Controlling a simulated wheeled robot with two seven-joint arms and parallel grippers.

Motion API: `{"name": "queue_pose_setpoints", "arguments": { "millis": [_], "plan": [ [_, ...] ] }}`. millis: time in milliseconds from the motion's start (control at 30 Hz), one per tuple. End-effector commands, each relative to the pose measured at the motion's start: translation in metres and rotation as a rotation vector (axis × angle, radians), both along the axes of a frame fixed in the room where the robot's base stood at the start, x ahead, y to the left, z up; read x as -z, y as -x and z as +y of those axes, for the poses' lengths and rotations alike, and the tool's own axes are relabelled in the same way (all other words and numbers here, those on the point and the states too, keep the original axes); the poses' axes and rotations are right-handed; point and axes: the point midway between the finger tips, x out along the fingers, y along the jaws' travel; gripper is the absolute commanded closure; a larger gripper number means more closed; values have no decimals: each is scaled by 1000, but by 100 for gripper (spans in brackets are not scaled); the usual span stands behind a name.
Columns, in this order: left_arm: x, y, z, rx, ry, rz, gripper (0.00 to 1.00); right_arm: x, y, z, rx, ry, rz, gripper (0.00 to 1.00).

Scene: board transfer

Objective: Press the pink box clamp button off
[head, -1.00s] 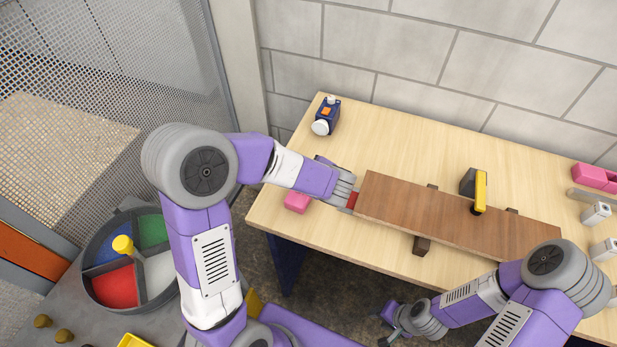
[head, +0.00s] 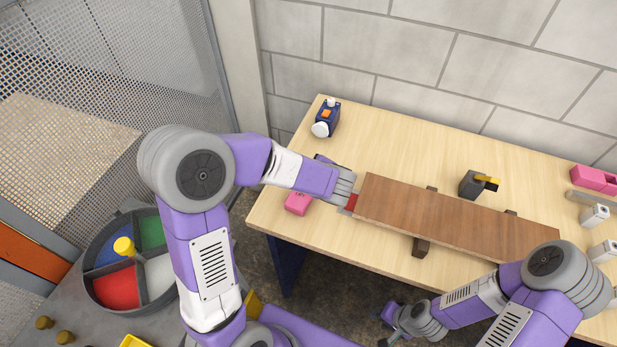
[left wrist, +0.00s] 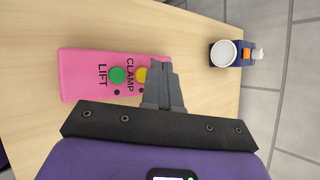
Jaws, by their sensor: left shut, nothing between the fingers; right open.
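The pink box (head: 298,203) lies at the table's near left edge. In the left wrist view the pink box (left wrist: 75,72) shows a green button (left wrist: 117,75) by the word LIFT and a yellow button (left wrist: 140,75) by the word CLAMP. My left gripper (left wrist: 163,85) is shut and empty, its fingers at the yellow button and covering part of it. I cannot tell if they touch it. My right gripper (head: 388,325) is open, low in front of the table.
A blue device (head: 326,118) stands at the back left. Pink and white items line the right side. A round divided tray (head: 100,295) stands at left.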

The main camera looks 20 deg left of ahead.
Motion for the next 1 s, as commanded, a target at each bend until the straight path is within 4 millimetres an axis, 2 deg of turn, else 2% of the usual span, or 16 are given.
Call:
{"name": "queue_pose_setpoints", "arguments": {
  "millis": [367, 800, 1000],
  "plan": [
    [-5, 0, 0, -1, 1, -1, 100, -4, 0, 0, 0, 0, 0, 57],
    [-50, 0, 0, -1, 1, -2, 100, -37, 0, 0, 0, 0, 0, 57],
    [-61, 0, 0, -1, 0, 1, 100, -45, 0, 0, 0, 0, 0, 57]
  ]
}}
